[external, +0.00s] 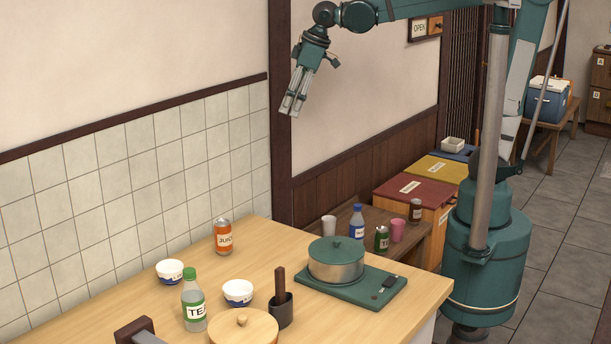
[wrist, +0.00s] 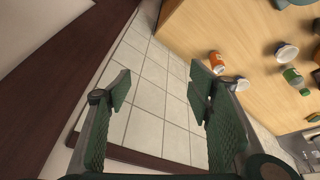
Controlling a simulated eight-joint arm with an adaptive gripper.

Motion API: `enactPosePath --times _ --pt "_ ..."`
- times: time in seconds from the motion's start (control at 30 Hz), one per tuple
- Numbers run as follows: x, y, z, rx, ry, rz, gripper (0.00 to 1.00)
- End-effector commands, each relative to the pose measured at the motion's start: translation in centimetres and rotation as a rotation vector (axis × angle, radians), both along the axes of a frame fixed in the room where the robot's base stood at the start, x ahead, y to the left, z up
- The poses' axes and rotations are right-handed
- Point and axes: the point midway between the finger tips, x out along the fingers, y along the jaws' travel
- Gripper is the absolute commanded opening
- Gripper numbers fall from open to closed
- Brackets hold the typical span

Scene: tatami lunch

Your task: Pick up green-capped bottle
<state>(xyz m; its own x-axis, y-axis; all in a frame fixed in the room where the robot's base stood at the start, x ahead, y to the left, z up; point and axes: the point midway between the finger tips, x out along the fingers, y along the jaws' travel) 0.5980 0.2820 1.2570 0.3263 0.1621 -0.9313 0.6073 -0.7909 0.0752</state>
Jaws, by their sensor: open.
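The green-capped bottle (external: 193,302) is a clear bottle with a "TEA" label, standing upright on the wooden counter in the external view. In the wrist view the bottle (wrist: 293,77) shows at the right, with its green cap toward the lower right. My gripper (external: 292,106) is high above the counter in the external view, well up and to the right of the bottle, in front of the wall. It also shows in the wrist view (wrist: 160,85), with its fingers wide apart and nothing between them. It touches nothing.
On the counter are an orange juice can (external: 223,238), two white bowls (external: 170,271) (external: 238,292), a round wooden lid (external: 243,330), a dark holder (external: 281,312) and a green-lidded pot (external: 336,262). A blue-capped bottle (external: 357,222) stands on a lower bench. The tiled wall (external: 100,190) borders the counter.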

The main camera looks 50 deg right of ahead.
Motion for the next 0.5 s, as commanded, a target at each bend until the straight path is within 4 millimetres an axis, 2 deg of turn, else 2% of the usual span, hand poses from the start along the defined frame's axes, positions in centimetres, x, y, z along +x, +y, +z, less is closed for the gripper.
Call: enactPosePath --times 0.03,0.5 --pt "0.4 1.6 0.4 -0.006 0.008 0.025 0.52" --pt "2.1 15.2 0.6 -0.069 0.065 0.246 0.52"
